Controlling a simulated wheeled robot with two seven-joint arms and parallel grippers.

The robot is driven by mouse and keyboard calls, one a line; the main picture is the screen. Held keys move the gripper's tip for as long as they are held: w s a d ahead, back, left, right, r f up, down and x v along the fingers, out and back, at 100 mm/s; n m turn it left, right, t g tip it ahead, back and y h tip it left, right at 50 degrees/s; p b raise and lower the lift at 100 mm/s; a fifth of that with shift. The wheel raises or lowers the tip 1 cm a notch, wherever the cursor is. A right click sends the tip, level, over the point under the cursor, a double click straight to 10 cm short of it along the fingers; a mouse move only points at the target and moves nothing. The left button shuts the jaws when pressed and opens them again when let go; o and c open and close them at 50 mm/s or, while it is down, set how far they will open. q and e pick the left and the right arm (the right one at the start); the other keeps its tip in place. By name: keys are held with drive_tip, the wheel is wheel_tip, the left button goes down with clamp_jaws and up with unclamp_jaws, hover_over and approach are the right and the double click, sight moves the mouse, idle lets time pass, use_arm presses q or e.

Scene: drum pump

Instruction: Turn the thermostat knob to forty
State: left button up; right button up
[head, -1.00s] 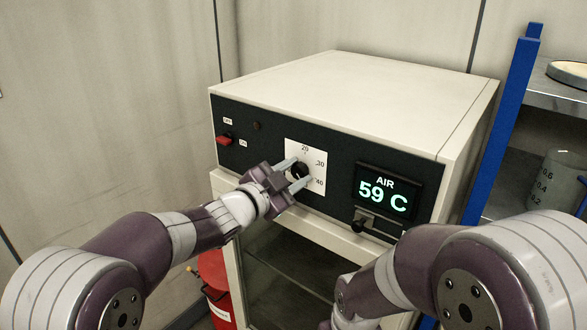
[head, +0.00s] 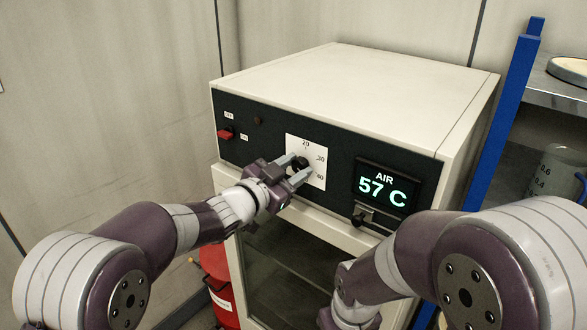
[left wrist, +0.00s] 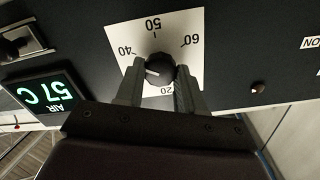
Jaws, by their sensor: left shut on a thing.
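The thermostat knob (head: 299,164) is black and round, on a white dial plate (head: 320,182) with printed numbers. It also shows in the left wrist view (left wrist: 160,69), where the dial appears upside down. Its short white mark points left and slightly down there, below the 40; the 30 is hidden by a finger. My left gripper (head: 299,169) is shut on the knob, with one finger on each side of it in the left wrist view (left wrist: 160,82). The green display (head: 383,190) reads AIR 57 C. My right gripper is out of view.
The dial is on the black front panel of a cream cabinet (head: 350,85). A red switch (head: 226,134) is left of the dial and a latch (head: 362,219) is below the display. A blue post (head: 508,110) and a shelf stand at the right.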

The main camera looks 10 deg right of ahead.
use_arm(q)
drive_tip(key=shift+f, duration=0.1)
drive_tip(key=o, duration=0.9)
drive_tip(key=shift+o, duration=0.7)
drive_tip(key=shift+w, duration=0.1)
drive_tip(key=shift+s+a+f+b, duration=0.1)
drive_tip(key=shift+s+a+b, duration=0.2)
drive_tip(key=shift+b, duration=0.1)
drive_tip(key=b+v, duration=0.4)
drive_tip(key=v, duration=0.7)
drive_tip(key=shift+s+a+b, duration=0.2)
drive_tip(key=shift+a+b, duration=0.1)
drive_tip(key=shift+b, duration=0.1)
